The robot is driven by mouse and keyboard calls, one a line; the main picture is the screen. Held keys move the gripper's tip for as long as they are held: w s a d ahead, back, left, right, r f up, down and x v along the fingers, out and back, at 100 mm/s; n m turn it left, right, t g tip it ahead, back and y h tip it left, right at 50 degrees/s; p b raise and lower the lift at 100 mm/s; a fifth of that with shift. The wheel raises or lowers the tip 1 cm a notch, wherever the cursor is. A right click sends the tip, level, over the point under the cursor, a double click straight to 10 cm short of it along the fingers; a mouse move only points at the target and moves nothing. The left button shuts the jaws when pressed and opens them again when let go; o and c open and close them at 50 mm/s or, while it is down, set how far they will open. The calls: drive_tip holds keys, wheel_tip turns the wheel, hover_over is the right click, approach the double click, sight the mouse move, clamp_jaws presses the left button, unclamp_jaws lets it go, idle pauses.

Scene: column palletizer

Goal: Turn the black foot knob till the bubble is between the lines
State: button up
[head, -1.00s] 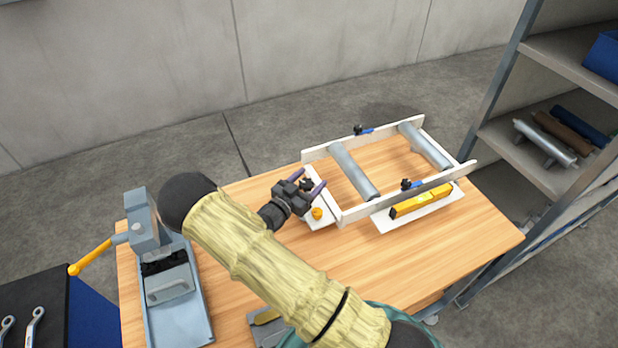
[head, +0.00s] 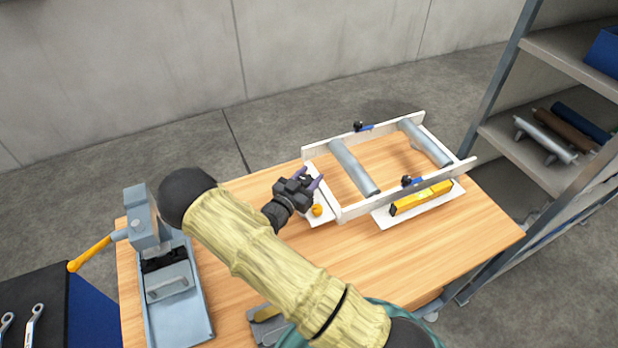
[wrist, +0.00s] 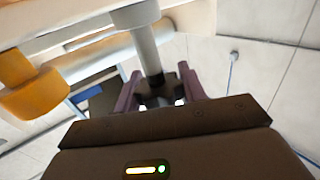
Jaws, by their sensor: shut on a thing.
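My gripper (head: 309,179), with purple fingers, is at the left end of the white roller frame (head: 334,198). In the wrist view its fingers (wrist: 160,92) are shut on the black foot knob (wrist: 158,92), below a grey post. The fingers hide most of the knob in the head view. A yellow spirit level (head: 421,197) lies on a white plate along the frame's near side. Its bubble and lines are too small to read.
An orange knob (head: 317,210) sits close to my gripper, and is at left in the wrist view (wrist: 35,93). Black knobs with blue levers (head: 410,181) are on the rails. A grey press (head: 165,270) stands left on the wooden table (head: 345,262). Shelves (head: 560,50) stand right.

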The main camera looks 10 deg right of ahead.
drive_tip(key=n+t+y+b, duration=0.1)
drive_tip(key=n+t+y, duration=0.1)
drive_tip(key=n+t+y+b, duration=0.1)
drive_tip(key=y, duration=0.1)
drive_tip(key=shift+w+a+f+n+t+y, duration=0.1)
drive_tip(key=shift+f+n+t+y, duration=0.05)
drive_tip(key=shift+n+t+y, duration=0.2)
drive_tip(key=shift+w+a+n+t+y+b, duration=0.15)
drive_tip(key=shift+n+t+y+b, duration=0.6)
drive_tip(key=shift+n+y, duration=0.85)
drive_tip(key=shift+a+m+y, duration=0.1)
drive_tip(key=shift+m+y, duration=0.15)
drive_tip(key=o, duration=1)
drive_tip(key=shift+r, duration=0.2)
